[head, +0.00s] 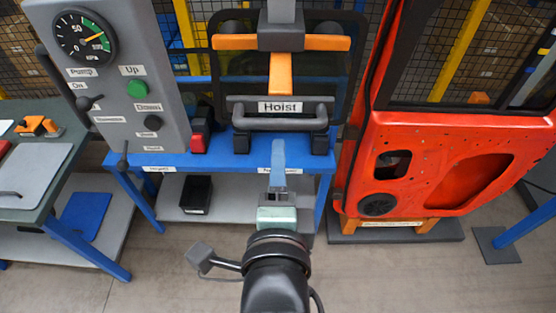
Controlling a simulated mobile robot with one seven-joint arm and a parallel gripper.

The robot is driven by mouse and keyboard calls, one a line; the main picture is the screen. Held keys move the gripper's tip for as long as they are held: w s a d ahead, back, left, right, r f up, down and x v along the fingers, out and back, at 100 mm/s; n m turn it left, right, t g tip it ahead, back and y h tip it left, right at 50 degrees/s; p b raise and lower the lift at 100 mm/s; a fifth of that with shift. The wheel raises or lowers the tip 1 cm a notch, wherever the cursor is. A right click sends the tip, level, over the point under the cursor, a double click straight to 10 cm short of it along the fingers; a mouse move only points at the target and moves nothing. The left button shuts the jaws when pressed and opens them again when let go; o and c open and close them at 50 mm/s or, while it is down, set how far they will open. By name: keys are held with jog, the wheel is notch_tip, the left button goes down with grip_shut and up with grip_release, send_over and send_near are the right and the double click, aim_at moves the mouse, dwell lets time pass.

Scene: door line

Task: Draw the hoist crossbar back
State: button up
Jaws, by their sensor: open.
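The hoist (281,75) hangs at the upper middle, with an orange upright and orange side arms. A white label reading "Hoist" (279,107) sits on its lower part. A dark grey crossbar (300,123) runs level just below the label, its ends bent up to the frame. My gripper (278,148) points up the picture from the bottom middle, its blue-grey fingers below the middle of the crossbar. The jaws are open, with nothing seen between them. The fingers overlap in this view, and I cannot tell how far they are from the crossbar.
A blue bench (222,164) stands below the hoist, with a black bin (197,195) on its lower shelf. A grey control panel (125,85) with a gauge stands left. An orange-red door (450,140) stands close on the right. Floor is clear in front.

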jog(key=shift+s+r+p, duration=0.15)
jog(key=shift+s+p, duration=0.5)
jog(key=shift+p, duration=0.1)
